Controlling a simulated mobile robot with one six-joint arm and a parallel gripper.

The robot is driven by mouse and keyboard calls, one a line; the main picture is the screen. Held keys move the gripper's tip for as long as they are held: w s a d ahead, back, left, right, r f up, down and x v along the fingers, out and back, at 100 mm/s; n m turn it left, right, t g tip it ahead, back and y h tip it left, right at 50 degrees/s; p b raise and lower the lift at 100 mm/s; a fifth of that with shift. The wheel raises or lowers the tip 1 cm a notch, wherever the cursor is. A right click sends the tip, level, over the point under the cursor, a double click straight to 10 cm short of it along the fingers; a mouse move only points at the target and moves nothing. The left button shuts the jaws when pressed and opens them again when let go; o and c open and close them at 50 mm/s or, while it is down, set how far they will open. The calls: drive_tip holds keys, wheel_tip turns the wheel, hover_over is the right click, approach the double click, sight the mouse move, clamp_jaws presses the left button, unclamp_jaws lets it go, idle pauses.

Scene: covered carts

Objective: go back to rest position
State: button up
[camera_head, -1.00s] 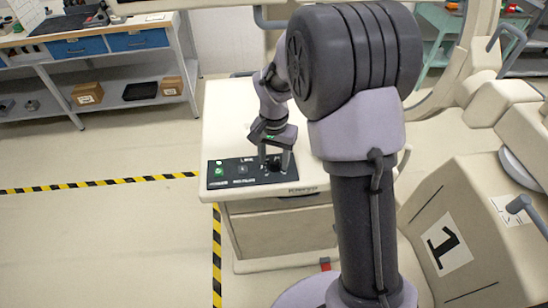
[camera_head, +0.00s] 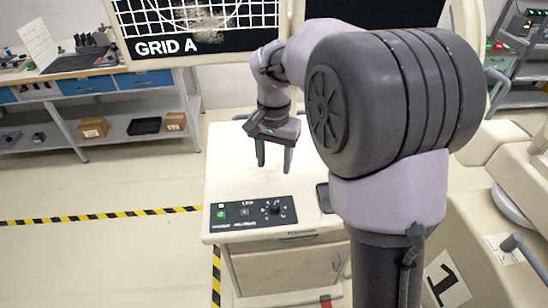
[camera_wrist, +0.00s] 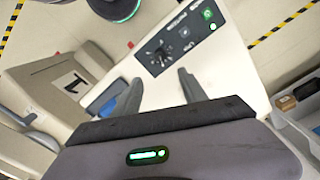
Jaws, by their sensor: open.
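My gripper (camera_head: 274,160) hangs open and empty above the white top of the cart (camera_head: 225,175) in the head view. Its two dark fingers point down, behind the black control panel (camera_head: 252,213) at the cart's front edge. The panel has a green button (camera_head: 221,212) at its left and a dark knob (camera_head: 275,208) at its right. In the wrist view my gripper's fingers (camera_wrist: 160,95) are spread apart with nothing between them. The panel (camera_wrist: 180,38) lies beyond the fingertips there, apart from them.
A screen reading "GRID A" (camera_head: 190,45) stands behind the cart. A dark flat object (camera_head: 325,198) lies on the cart top, partly hidden by my arm. A beige cart marked 1 (camera_head: 445,278) is at the right. A workbench (camera_head: 90,85) is at the back left. Open floor lies left.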

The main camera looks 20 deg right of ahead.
idle(0.3)
drive_tip(key=s+a+f+n+t+b, duration=0.1)
drive_tip(key=s+t+b, duration=0.1)
drive_tip(key=s, duration=0.5)
drive_tip(key=s+a+f+t+y+b, duration=0.1)
drive_tip(key=s+t+b, duration=0.1)
drive_tip(key=s+b, duration=0.3)
drive_tip(key=s+a+f+n+t+y+b, duration=0.1)
drive_tip(key=s+a+b, duration=0.1)
drive_tip(key=s, duration=0.9)
drive_tip(key=shift+s+n+t+b, duration=0.15)
drive_tip(key=shift+n+t+b, duration=0.2)
drive_tip(key=shift+b, duration=0.55)
